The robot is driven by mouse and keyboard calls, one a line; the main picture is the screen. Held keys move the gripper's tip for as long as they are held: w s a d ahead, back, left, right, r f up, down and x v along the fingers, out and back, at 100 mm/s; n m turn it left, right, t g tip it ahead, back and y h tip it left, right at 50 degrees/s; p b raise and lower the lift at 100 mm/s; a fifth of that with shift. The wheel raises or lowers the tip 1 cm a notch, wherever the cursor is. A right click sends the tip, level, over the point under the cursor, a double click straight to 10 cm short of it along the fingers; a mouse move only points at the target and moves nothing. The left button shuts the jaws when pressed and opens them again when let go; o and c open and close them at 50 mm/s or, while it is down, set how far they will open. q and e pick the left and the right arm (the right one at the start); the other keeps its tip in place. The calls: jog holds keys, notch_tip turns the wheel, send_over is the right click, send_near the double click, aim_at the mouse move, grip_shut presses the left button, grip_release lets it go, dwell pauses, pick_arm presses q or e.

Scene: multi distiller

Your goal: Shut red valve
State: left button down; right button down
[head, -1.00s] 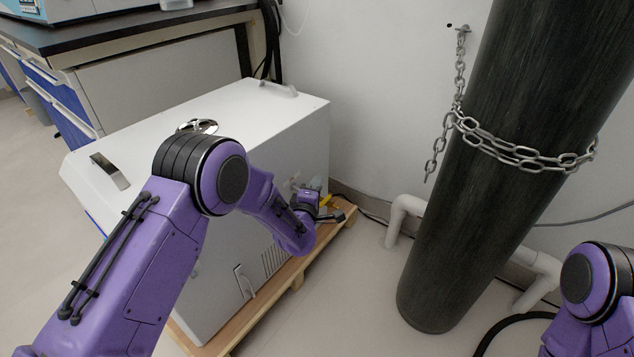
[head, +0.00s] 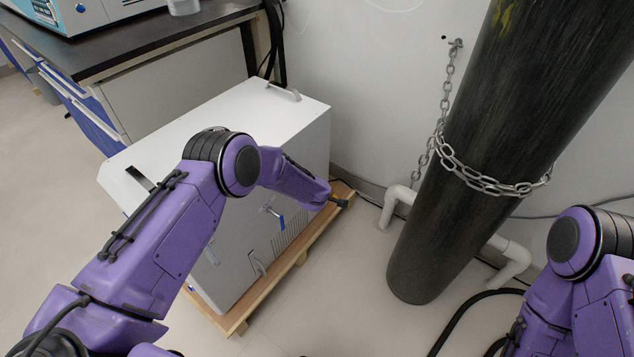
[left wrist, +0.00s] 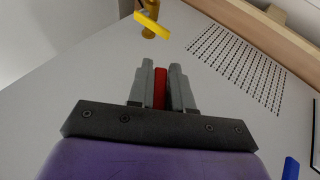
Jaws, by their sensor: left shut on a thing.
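The red valve handle (left wrist: 160,88) shows in the left wrist view as a narrow red bar between the two grey fingers of my left gripper (left wrist: 162,85). The fingers are shut on it. The rest of the red valve is hidden behind the gripper. In the head view my left arm reaches over the white box-shaped machine (head: 215,115), with its end by the machine's right side; the red handle cannot be seen there. My right arm shows at the right edge of the head view, but its gripper is out of view.
A yellow valve handle (left wrist: 152,25) and a blue valve handle (head: 281,221) sit on the same machine face. The machine stands on a wooden pallet (head: 285,275). A tall dark cylinder (head: 440,220) with a chain (head: 490,183) stands at right. Floor between is clear.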

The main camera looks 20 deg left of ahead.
pick_arm(q)
jog(key=shift+s+a+f+g, duration=0.15)
jog(key=shift+s+f+g, duration=0.1)
jog(key=shift+g, duration=0.55)
jog(key=shift+s+a+f+m+g+y+b, duration=0.2)
jog(key=shift+s+m+g+y+b, duration=0.25)
jog(key=shift+g+b, duration=0.85)
jog(key=shift+s+a+f+m+g+y+b, duration=0.1)
jog(key=shift+s+a+m+g+y+b, duration=0.3)
jog(key=shift+g+b, duration=0.9)
jog(key=shift+d+t+y+b, duration=0.2)
jog(key=shift+t+y+b, duration=0.05)
jog(key=shift+t+b, duration=0.05)
jog(key=shift+s, duration=0.1)
jog(key=c, duration=1.1)
grip_release()
jog(key=shift+a, duration=0.15)
jog(key=shift+r, duration=0.1)
